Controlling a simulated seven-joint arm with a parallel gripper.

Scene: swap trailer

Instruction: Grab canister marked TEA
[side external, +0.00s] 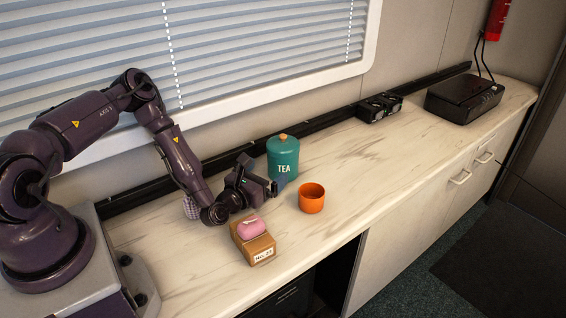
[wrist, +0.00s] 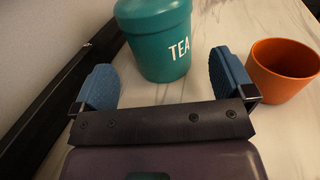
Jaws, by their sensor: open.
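The teal canister marked TEA (side external: 283,158) stands upright on the counter and has a lid with a wooden knob. In the wrist view the canister (wrist: 155,40) is just beyond the fingertips, roughly centred between them. My gripper (side external: 277,187) is low over the counter, pointing at the canister. Its blue fingers (wrist: 163,80) are spread apart with nothing between them. The side external view does not show clearly how close the fingers are to the canister.
An orange cup (side external: 312,198) stands right of the canister; in the wrist view the cup (wrist: 283,70) is close beside the right finger. A pink object (side external: 250,226) sits on a brown box (side external: 257,246) near the front edge. A black rail (side external: 225,158) runs along the wall.

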